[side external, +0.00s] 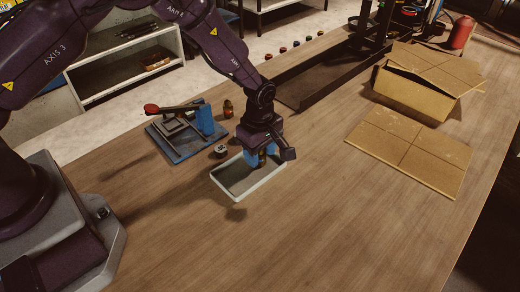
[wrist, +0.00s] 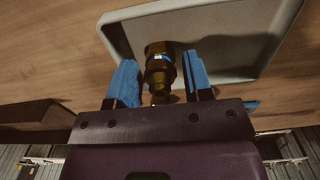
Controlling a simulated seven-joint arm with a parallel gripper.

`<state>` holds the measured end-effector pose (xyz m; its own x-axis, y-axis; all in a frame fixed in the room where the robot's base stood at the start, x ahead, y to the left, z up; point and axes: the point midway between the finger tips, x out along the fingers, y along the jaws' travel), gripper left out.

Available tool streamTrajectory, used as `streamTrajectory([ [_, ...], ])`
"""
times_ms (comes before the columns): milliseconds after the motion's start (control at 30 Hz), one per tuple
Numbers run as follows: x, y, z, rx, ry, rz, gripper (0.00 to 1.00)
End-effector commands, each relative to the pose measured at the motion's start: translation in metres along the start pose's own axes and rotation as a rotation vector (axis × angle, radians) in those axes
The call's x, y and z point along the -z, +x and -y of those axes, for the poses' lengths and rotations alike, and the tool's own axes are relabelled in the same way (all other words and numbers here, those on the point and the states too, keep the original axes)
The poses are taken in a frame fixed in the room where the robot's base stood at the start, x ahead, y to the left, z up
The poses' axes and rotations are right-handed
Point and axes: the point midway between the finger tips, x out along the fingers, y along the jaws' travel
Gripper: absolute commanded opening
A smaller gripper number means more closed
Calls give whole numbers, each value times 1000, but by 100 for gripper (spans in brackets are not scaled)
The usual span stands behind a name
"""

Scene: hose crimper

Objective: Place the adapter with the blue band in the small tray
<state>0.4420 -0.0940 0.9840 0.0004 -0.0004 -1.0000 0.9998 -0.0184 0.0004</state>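The adapter with the blue band (wrist: 160,65) is a dark, brassy cylinder with a narrow blue stripe. It shows between my gripper's blue fingers, over the small tray (wrist: 122,38). In the side view the pale-rimmed tray (side external: 236,198) lies on the table, with my gripper (side external: 263,160) low over its far right part. In the wrist view, my gripper (wrist: 160,84) is open, with a gap between each finger and the adapter. The fingers mostly hide the adapter in the side view. I cannot tell whether its base touches the tray floor.
A blue press with a red-knobbed lever (side external: 185,132) stands left of the tray. A small dark round fitting (side external: 221,151) and a brassy fitting (side external: 228,108) stand near it. A cardboard box (side external: 420,85) and flat cardboard (side external: 410,150) lie right. The front table is clear.

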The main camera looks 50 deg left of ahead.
Motion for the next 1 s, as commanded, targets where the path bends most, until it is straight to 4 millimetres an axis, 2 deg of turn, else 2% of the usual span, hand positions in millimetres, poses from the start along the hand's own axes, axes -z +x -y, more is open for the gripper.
streamTrajectory([
  [300, 0, -1, 0, 0, 0, 0, 58],
  [433, 0, -10, -1, -3, 1, 0, 58],
  [567, 0, -33, -1, -5, 0, 0, 58],
  [800, 0, -85, -1, -5, 1, 0, 58],
  [1000, 0, -115, 0, -3, 1, 0, 58],
])
